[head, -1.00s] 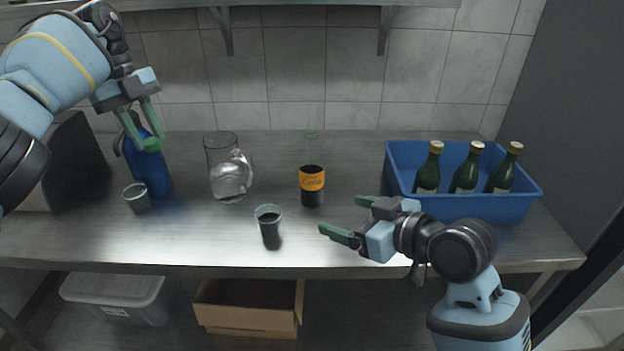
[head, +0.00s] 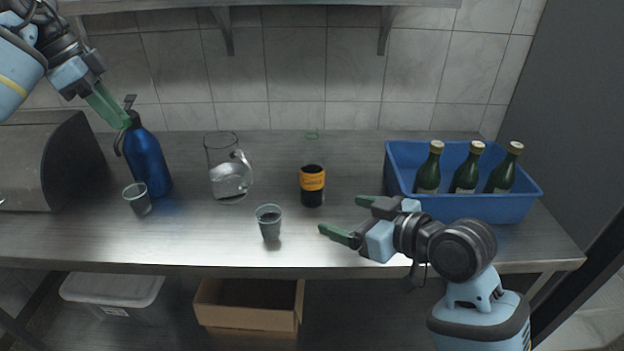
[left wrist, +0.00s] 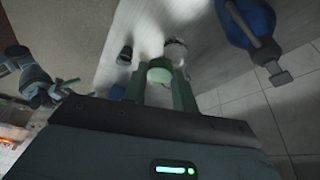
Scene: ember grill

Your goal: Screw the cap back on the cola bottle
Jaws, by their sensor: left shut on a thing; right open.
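The cola bottle (head: 312,186) stands upright on the counter, clear with dark cola low inside and an orange-yellow label; its neck top (head: 312,135) looks uncapped. My left gripper (head: 122,120) is up at the left, beside the top of the blue bottle and well left of the cola bottle. In the left wrist view it is shut on a round green cap (left wrist: 160,70), held between the fingertips. In the head view the cap is hard to tell from the green fingers. My right gripper (head: 340,218) is open and empty above the counter, right of and nearer than the cola bottle.
The blue bottle (head: 148,160) and an empty glass (head: 138,199) stand at the left. A water jug (head: 230,180) and a glass of dark drink (head: 269,224) stand left of the cola bottle. A blue crate (head: 470,206) with green bottles is at the right.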

